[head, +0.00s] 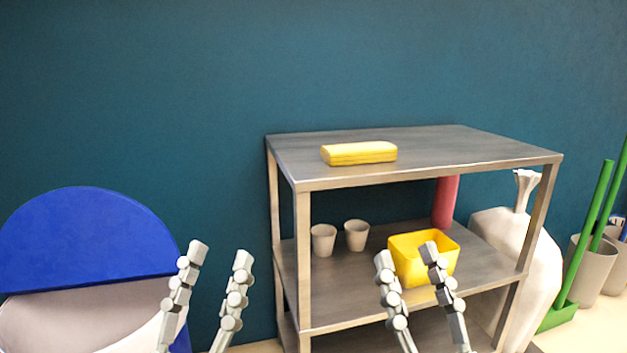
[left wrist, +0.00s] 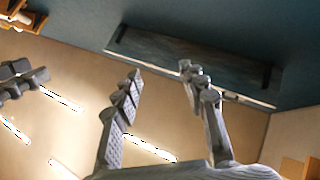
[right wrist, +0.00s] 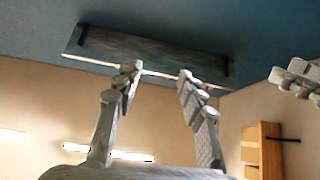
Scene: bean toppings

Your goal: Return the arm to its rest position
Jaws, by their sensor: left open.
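My left gripper (head: 219,252) points up at the lower left of the head view, in front of the wall between the blue disc and the shelf. Its fingers are apart with nothing between them, as the left wrist view (left wrist: 160,75) also shows. My right gripper (head: 405,254) points up in front of the shelf and partly covers the yellow bin. Its fingers are apart and empty in the right wrist view (right wrist: 160,72). Both wrist views look up toward the ceiling and upper wall.
A metal shelf (head: 440,150) carries a yellow case (head: 359,153) on top. Its middle level holds two cups (head: 323,240), a yellow bin (head: 410,270) and a red cylinder (head: 446,203). A blue disc (head: 85,240) is left; a pale sack (head: 540,270) and grey pots (head: 592,270) are right.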

